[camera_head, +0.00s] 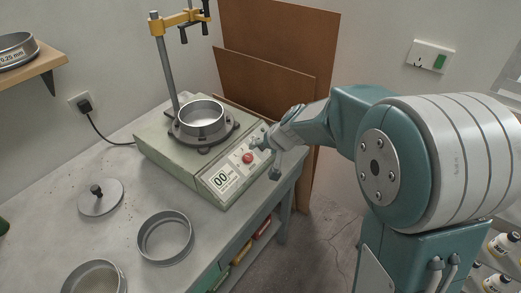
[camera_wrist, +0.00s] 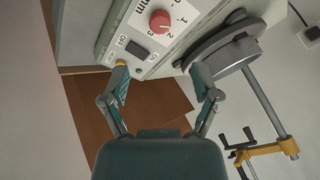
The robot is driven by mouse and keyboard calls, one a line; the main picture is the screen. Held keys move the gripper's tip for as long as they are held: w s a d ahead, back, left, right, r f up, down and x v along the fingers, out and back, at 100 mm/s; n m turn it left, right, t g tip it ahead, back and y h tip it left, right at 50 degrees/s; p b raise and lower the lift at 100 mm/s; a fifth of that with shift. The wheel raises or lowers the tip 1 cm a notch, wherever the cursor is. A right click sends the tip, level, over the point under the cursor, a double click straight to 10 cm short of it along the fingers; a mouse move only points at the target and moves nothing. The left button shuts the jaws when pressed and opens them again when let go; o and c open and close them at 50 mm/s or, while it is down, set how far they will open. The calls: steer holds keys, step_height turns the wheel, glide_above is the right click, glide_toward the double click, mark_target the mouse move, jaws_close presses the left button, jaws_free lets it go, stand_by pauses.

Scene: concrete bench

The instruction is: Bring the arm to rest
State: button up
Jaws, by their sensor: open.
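My arm reaches in from the right in the head view. My gripper (camera_head: 268,158) is open beside the right front corner of the sieve shaker (camera_head: 160,152). In the wrist view my gripper (camera_wrist: 158,72) has its two fingers spread with nothing between them. Its left fingertip is close to a small yellow-orange part beside the dark rocker switch (camera_wrist: 138,49) on the panel. I cannot tell if it touches. The red knob (camera_wrist: 160,21) is a little farther off; it also shows in the head view (camera_head: 247,158).
A metal sieve (camera_head: 202,118) sits on the shaker, beside the post with its yellow clamp (camera_head: 180,20). A lid (camera_head: 100,198) and loose sieves (camera_head: 165,215) lie on the bench (camera_head: 125,180). Brown boards (camera_head: 275,40) lean behind. Bottles (camera_head: 500,245) stand at the lower right.

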steer(key=shift+r, duration=0.1)
stand_by(0.3)
steer(key=s+d+r+h, duration=0.1)
steer(key=s+d+r, duration=0.2)
steer(key=s, duration=0.6)
steer(key=s+d+r+h, duration=0.2)
steer(key=s+d+r, duration=0.2)
steer(key=s, duration=0.5)
steer(key=s+d+r+h, duration=0.1)
steer(key=s+d+r, duration=0.3)
steer(key=s, duration=0.6)
steer(key=shift+d+h, duration=0.3)
steer(key=shift+d, duration=0.4)
